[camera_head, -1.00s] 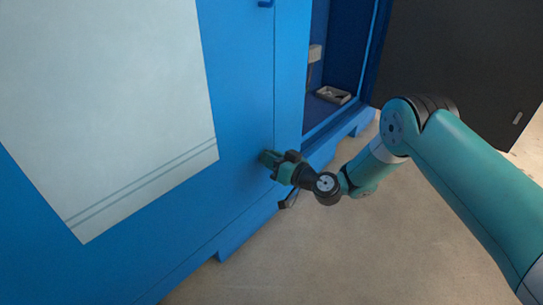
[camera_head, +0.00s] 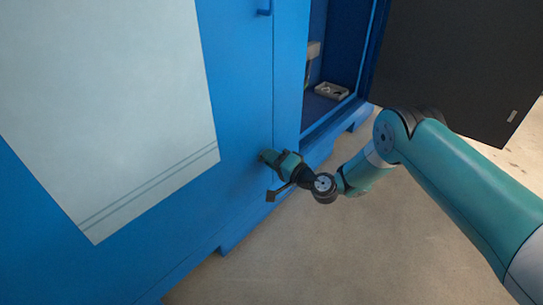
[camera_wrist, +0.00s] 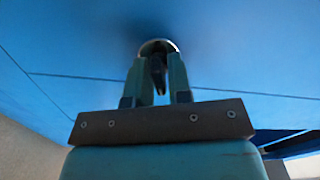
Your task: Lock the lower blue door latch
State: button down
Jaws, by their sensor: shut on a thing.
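The lower blue door latch (camera_wrist: 158,72) shows in the wrist view as a dark handle on a round mount against the blue door (camera_wrist: 225,50). My gripper (camera_wrist: 159,65) has its two fingers closed around this handle, one on each side. In the head view my gripper (camera_head: 266,158) is at the blue door (camera_head: 240,95), near its right edge. There the lower latch is hidden behind the fingers, and I cannot tell its exact angle.
An upper blue handle (camera_head: 265,12) is on the same door near the top. To the right is an open compartment with a small tray (camera_head: 332,91). A dark open panel (camera_head: 450,65) stands at the right. The floor (camera_head: 310,250) below is clear.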

jog(key=shift+f+m, duration=0.1)
jog(key=shift+m, duration=1.8)
jog(key=shift+p, duration=0.3)
jog(key=c, duration=1.2)
grip_release()
